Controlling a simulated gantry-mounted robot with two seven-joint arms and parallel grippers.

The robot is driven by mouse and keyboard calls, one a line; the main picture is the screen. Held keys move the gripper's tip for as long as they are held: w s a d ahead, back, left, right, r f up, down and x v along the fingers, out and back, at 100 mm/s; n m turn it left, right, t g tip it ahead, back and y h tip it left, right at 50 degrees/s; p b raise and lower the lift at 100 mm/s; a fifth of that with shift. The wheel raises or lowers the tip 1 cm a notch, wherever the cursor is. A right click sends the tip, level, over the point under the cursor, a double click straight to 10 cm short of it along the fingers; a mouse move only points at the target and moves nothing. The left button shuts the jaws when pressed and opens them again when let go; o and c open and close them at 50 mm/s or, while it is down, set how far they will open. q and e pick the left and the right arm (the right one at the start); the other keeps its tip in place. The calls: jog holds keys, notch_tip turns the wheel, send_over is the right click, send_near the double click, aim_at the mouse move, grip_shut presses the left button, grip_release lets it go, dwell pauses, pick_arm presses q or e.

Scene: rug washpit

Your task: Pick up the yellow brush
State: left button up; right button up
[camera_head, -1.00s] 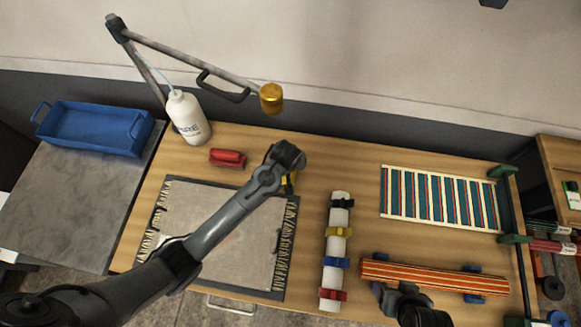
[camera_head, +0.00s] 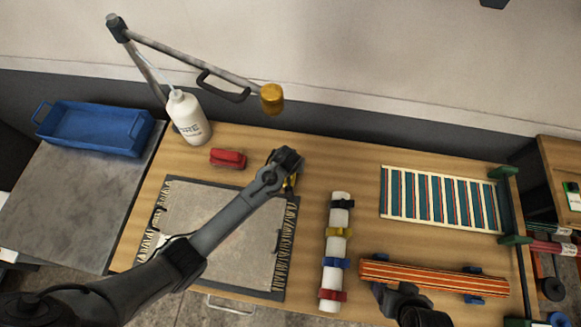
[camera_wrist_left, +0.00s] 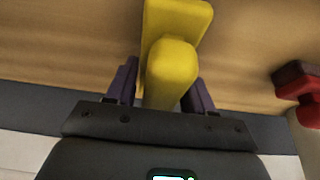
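The yellow brush (camera_head: 291,183) stands on the table by the upper right corner of the grey rug, partly hidden by my left gripper (camera_head: 289,172). In the left wrist view the brush (camera_wrist_left: 172,75) fills the middle, its rounded grip rising between the two dark purple fingers of my left gripper (camera_wrist_left: 162,90). The fingers flank the grip closely. A thin gap shows on the left side, and contact on the right cannot be told. My right gripper (camera_head: 385,290) is at the lower right near the striped roll; its fingers are too small to read.
A red brush (camera_head: 228,158) lies left of my left gripper, also in the wrist view (camera_wrist_left: 298,85). A white bottle (camera_head: 188,118) stands behind. The fringed rug (camera_head: 225,225), white strapped tube (camera_head: 336,250), striped roll (camera_head: 430,277) and blue tray (camera_head: 95,128) surround the work area.

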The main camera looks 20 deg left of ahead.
pick_arm(q)
jog(key=c, duration=0.7)
jog(key=shift+r, duration=0.15)
jog(key=shift+r, duration=0.6)
jog(key=r, duration=0.2)
jog(key=d+r, duration=0.1)
jog(key=shift+s+r, duration=0.3)
jog(key=shift+s, duration=0.05)
jog(key=s+d+r, duration=0.6)
jog(key=d, duration=0.2)
jog(key=shift+s+d, duration=0.15)
